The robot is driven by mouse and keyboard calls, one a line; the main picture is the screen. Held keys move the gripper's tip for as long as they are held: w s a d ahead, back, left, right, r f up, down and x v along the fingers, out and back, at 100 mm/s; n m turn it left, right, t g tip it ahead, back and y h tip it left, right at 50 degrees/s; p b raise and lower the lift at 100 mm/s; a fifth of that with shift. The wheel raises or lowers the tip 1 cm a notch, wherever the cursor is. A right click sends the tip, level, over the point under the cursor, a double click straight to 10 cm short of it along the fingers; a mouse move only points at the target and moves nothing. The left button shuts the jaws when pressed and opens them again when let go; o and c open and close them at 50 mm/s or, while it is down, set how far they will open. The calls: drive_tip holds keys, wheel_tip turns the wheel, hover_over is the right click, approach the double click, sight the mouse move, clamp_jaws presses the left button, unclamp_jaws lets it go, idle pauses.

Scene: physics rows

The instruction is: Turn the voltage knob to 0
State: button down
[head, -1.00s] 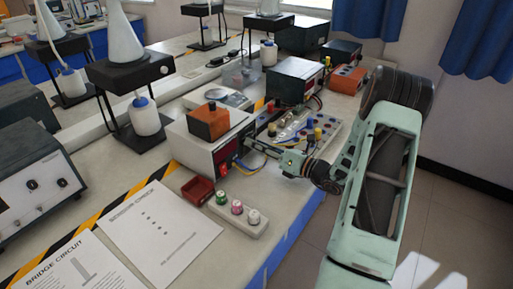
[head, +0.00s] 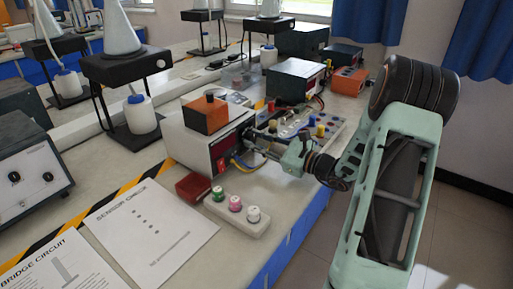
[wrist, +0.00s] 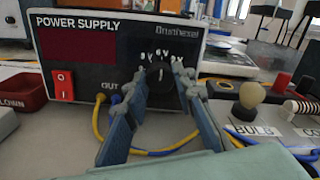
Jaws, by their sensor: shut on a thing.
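The white power supply (head: 185,146) stands on the bench with a brown-orange box on top. In the wrist view its dark front panel (wrist: 110,62) faces me, with the black voltage knob (wrist: 159,73) at the right under small white voltage marks. The knob's white pointer line looks roughly upright; its exact setting is hard to read. My gripper (wrist: 162,92) has one finger on each side of the knob and is shut on it. In the head view my gripper (head: 262,143) reaches the panel from the right, and the knob is hidden there.
A red switch (wrist: 62,86) is at the panel's left, and yellow and blue wires (wrist: 98,118) leave the output below the fingers. A bulb board (wrist: 265,125) lies to the right.

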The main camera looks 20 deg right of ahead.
drive_tip(key=n+b, duration=0.4)
drive_tip(key=b, duration=0.1)
drive_tip(key=shift+f+n, duration=0.3)
drive_tip(key=shift+f, duration=0.05)
drive_tip(key=n+b, duration=0.4)
drive_tip(key=b, duration=0.2)
drive_tip(key=shift+n+b, duration=0.3)
drive_tip(key=n+b, duration=0.2)
drive_tip(key=n, duration=0.1)
drive_tip(key=shift+r, duration=0.25)
drive_tip(key=shift+r+n+b, duration=0.1)
drive_tip(key=shift+n+b, duration=0.2)
drive_tip(key=shift+n, duration=1.5)
drive_tip(key=c, duration=1.6)
unclamp_jaws()
drive_tip(key=v, duration=1.2)
